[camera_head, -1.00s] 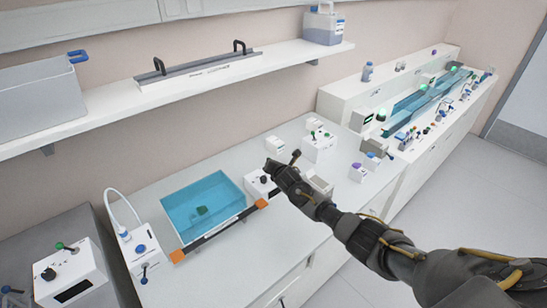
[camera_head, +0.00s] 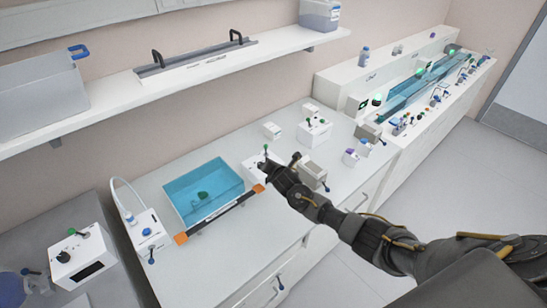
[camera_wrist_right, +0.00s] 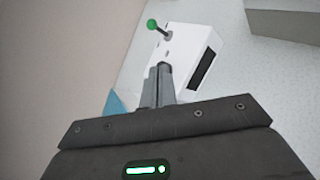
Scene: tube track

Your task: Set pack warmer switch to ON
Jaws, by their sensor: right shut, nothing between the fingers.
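A small white box (camera_head: 251,166) with a green-tipped lever (camera_head: 266,149) stands on the bench just right of the blue water tray. I cannot read a label that names it as the pack warmer. My right gripper (camera_head: 264,167) is at this box and hides part of it. In the right wrist view the white box (camera_wrist_right: 190,48) shows a dark panel on one face and the lever with its green ball (camera_wrist_right: 152,23). The shut, empty right fingers (camera_wrist_right: 163,68) point at the box's near edge, apart from the green ball. I cannot tell whether they touch the box. My left gripper is not in view.
The blue water tray (camera_head: 170,203) has an orange-ended bar along its front. Several white boxes, including one with levers (camera_head: 314,131), stand farther back. A grey-topped box (camera_head: 313,172) is right of my gripper. A shelf (camera_head: 190,80) runs above the bench.

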